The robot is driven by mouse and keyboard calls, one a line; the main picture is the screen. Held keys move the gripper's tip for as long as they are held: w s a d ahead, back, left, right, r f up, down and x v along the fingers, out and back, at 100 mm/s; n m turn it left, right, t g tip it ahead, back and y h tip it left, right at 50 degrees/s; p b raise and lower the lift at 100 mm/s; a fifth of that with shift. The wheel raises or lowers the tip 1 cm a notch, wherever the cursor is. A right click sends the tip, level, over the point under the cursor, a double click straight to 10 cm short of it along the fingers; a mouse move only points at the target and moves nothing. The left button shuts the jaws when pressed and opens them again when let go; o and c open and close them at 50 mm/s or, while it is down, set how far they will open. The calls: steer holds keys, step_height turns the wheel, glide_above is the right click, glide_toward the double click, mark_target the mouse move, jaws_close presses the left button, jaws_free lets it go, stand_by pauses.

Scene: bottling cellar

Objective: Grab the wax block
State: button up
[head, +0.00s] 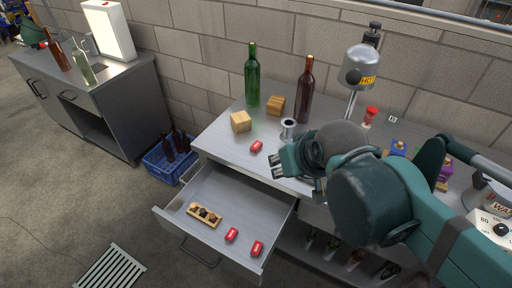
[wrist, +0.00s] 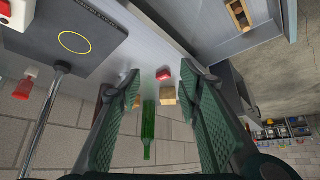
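Two similar red blocks lie in the open drawer, one (head: 231,235) left of the other (head: 257,248). A pale tan cube (head: 240,121) and a browner cube (head: 276,105) stand behind on the bench. My gripper (head: 278,165) is open and empty, right of the bench's red block and apart from it.
A green bottle (head: 252,75), a brown bottle (head: 305,90) and a metal spool (head: 288,129) stand on the bench. The drawer (head: 170,222) also holds a wooden tray (head: 190,210). A blue crate (head: 160,168) sits on the floor.

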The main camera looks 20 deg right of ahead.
steer(key=m+g+p, duration=0.7)
steer(key=m+p, duration=0.3)
steer(key=p, duration=0.4)
glide_above(257, 144)
steer(key=shift+w+f, duration=0.15)
steer(key=shift+f, duration=1.8)
steer(key=shift+w+f, duration=0.1)
steer(key=shift+f, duration=1.85)
steer(key=shift+f, duration=1.3)
steer(key=shift+s+f+b, duration=0.15)
steer(key=shift+f+b, duration=0.2)
steer(key=shift+f, duration=2.25)
